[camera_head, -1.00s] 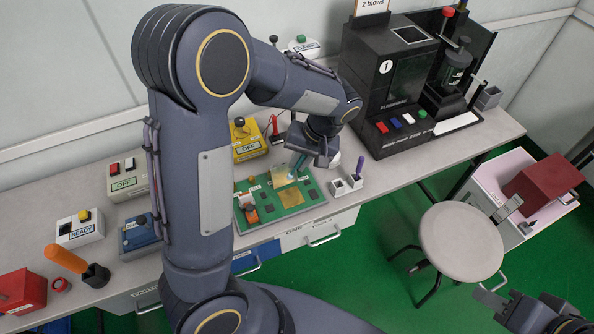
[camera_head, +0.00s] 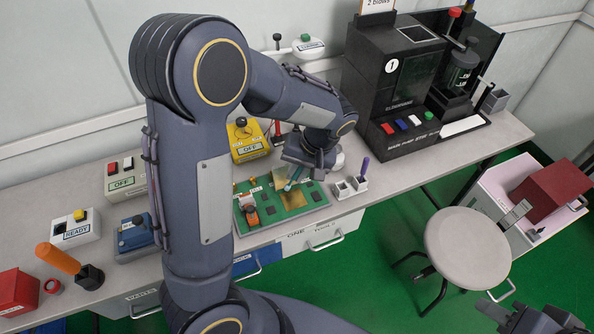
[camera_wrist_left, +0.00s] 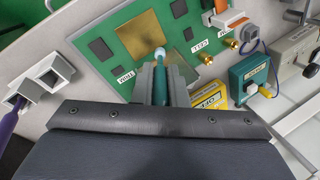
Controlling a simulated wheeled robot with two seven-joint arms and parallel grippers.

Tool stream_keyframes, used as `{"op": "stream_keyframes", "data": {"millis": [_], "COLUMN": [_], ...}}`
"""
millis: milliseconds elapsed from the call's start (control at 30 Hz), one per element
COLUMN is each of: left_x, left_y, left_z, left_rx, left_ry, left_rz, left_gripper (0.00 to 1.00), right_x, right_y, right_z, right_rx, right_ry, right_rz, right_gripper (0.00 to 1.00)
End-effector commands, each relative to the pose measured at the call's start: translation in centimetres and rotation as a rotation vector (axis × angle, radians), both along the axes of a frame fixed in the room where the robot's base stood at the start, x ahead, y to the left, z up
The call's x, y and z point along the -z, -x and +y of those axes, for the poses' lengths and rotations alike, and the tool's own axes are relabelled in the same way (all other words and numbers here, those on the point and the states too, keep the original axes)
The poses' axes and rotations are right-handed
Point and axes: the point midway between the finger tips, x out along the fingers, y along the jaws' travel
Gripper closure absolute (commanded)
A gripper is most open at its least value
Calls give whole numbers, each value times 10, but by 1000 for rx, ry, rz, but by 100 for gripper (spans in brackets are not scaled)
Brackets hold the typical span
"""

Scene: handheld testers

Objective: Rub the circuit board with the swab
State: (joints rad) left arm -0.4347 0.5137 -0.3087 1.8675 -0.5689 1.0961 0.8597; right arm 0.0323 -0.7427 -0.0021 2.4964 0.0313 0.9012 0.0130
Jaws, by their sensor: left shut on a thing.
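My left gripper (camera_head: 306,168) is shut on the teal swab (camera_wrist_left: 160,86), low over the back right part of the green circuit board (camera_head: 312,200). The swab's pale tip (camera_wrist_left: 160,53) points at the board and appears between two gold pads; I cannot tell whether it touches. One gold pad (camera_wrist_left: 140,38) shows clearly in the left wrist view; the other (camera_wrist_left: 182,72) is partly hidden by the swab and gripper. The board lies flat on the bench, with dark chips and an orange-and-white part (camera_head: 250,215) at its left. My right gripper (camera_head: 497,310) is at the bottom right, away from the bench, partly cut off.
A small grey two-hole holder (camera_head: 345,188) with a purple stick stands right of the board. A yellow OFF box (camera_head: 247,140) stands behind it. The black machine (camera_head: 395,80) fills the back right. A round stool (camera_head: 467,247) stands in front of the bench.

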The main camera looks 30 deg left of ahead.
Motion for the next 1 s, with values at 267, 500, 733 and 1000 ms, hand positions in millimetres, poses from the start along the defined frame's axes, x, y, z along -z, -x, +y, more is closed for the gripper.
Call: {"op": "stream_keyframes", "data": {"millis": [267, 500, 733, 1000], "left_x": [2, 5, 9, 13], "left_y": [0, 0, 0, 0], "left_z": [0, 0, 0, 0], "left_rx": [0, 0, 0, 0], "left_ry": [0, 0, 0, -1], "left_rz": [0, 0, 0, 0], "left_gripper": [100, 100, 100, 100], "right_x": [1, 4, 7, 10], "right_y": [0, 0, 0, 0], "right_z": [0, 0, 0, 0], "right_rx": [0, 0, 0, 0], "right_ry": [0, 0, 0, 0], "right_rz": [0, 0, 0, 0], "right_gripper": [64, 64, 64, 64]}}
